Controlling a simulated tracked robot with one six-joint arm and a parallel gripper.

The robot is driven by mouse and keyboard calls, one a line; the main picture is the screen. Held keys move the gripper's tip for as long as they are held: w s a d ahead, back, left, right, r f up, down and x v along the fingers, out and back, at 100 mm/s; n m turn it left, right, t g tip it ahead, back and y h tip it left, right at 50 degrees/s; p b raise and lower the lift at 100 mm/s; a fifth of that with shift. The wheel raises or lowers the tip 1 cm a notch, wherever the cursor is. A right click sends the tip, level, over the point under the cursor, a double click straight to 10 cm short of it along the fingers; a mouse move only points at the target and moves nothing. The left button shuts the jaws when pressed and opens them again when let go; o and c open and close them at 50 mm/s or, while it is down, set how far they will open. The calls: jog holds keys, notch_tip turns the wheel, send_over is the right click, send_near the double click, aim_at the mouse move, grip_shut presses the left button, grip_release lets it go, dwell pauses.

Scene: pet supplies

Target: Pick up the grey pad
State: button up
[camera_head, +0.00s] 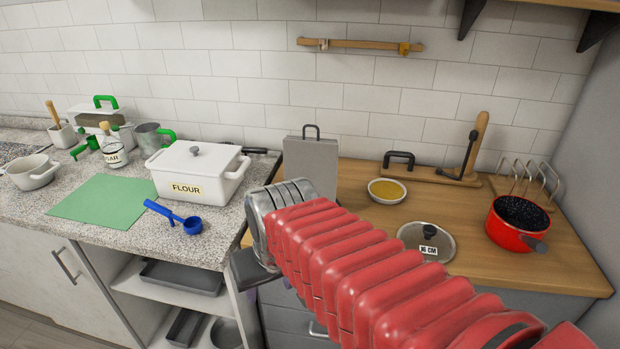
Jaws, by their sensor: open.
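A grey flat panel with a dark loop handle on top (311,163) stands upright on the wooden counter, near its left edge; it is the thing that best fits the grey pad. Its lower part is partly hidden by my arm's silver end. My gripper (253,268) is at the front edge between the two counters, in front of and below the panel and apart from it. Only a dark part of the gripper shows; it is open, and I see nothing held in it.
A white FLOUR box (187,188), blue scoop (180,217) and green mat (103,201) are on the left stone counter. On the wooden counter are a yellow-filled bowl (387,191), glass lid (426,242) and red pot (517,224). My red arm crosses the lower right.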

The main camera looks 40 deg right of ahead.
aim_at(328, 177)
jog(key=w+d+f+m+y, duration=0.2)
jog(key=d+m, duration=0.4)
jog(key=d, duration=0.4)
jog(key=w+d+f+m+t+y, duration=0.1)
jog(key=w+d+f+m+y, duration=0.1)
jog(key=d+m, duration=0.4)
jog(key=w+d+f+m+t+y, duration=0.1)
jog(key=w+d+f+m, duration=0.3)
jog(key=d, duration=1)
jog(key=shift+m+y, duration=0.9)
jog(key=shift+m, duration=0.3)
jog(key=d+m+t, duration=0.1)
jog(key=d, duration=0.1)
jog(key=w+d+r+m+t, duration=0.1)
jog(key=d, duration=0.1)
jog(key=w+d+r+m+t+y, duration=0.1)
jog(key=d+m, duration=0.1)
jog(key=d, duration=0.1)
jog(key=shift+w+d+r, duration=0.1)
jog(key=shift+w+r, duration=0.05)
jog(key=shift+r, duration=0.1)
notch_tip(328, 177, up, 7)
jog(key=w+m+t+y, duration=0.2)
jog(key=m, duration=0.1)
jog(key=shift+w+d+r+t, duration=0.15)
jog(key=shift+w+d+t, duration=0.05)
jog(key=shift+d+t, duration=0.25)
jog(key=shift+w+a, duration=0.1)
jog(key=x, duration=0.8)
jog(key=shift+w, duration=0.1)
